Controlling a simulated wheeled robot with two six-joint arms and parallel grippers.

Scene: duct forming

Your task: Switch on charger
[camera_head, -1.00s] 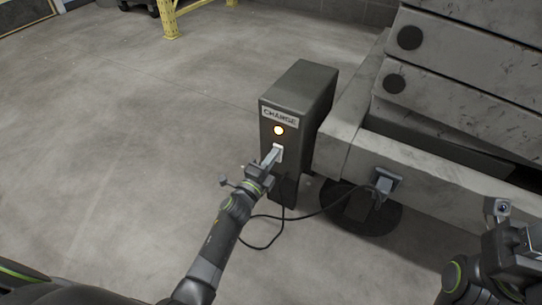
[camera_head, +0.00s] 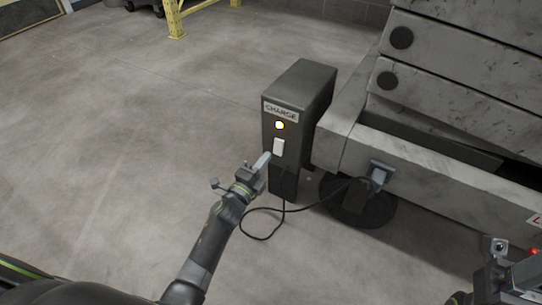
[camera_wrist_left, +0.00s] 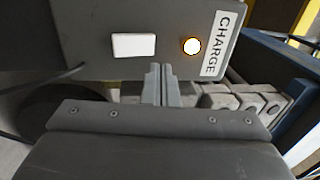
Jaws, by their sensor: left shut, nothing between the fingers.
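The charger (camera_head: 307,88) is a dark grey upright box with a CHARGE label (camera_head: 281,110) on its front. Below the label a round lamp (camera_head: 280,125) glows yellow-white, and below that is a white rocker switch (camera_head: 279,147). In the left wrist view the switch (camera_wrist_left: 134,45) and the lit lamp (camera_wrist_left: 192,46) are both clear. My left gripper (camera_head: 264,160) is shut and empty, just left of and below the switch; the wrist view shows its closed fingertips (camera_wrist_left: 162,72) apart from the switch. My right gripper is partly cut off at the lower right, its fingers unclear.
A black cable (camera_head: 262,209) runs from the charger along the floor to a plug (camera_head: 380,173) on the big grey machine (camera_head: 440,165) at right. A yellow frame (camera_head: 176,20) stands at the back. The floor at left is clear.

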